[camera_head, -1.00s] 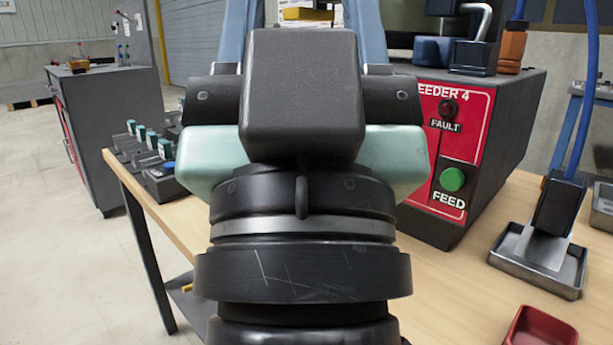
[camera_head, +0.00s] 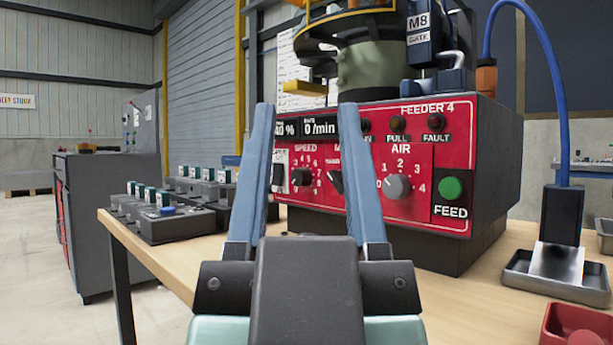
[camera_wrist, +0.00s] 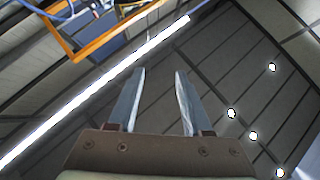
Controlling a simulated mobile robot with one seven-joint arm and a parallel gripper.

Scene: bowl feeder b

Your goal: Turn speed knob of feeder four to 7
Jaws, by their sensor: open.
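The red front panel of feeder four (camera_head: 405,200) stands on the table ahead, lettered FEEDER 4. Its black SPEED knob (camera_head: 300,177) sits at the panel's left, ringed by small numbers; its exact setting is too small to read. A display above it (camera_head: 320,127) reads 0 /min. My gripper (camera_head: 306,112) points upward in front of the panel, with its two blue fingers wide apart and nothing between them. The SPEED knob shows between the fingers in the head view, behind them. The wrist view shows the empty fingers (camera_wrist: 158,75) against the ceiling.
A grey AIR knob (camera_head: 397,187), a partly covered black knob (camera_head: 336,182) and a green FEED button (camera_head: 452,188) are on the panel. Control boxes (camera_head: 165,224) line the table's left. A metal tray (camera_head: 555,277) and red bin (camera_head: 572,328) lie right.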

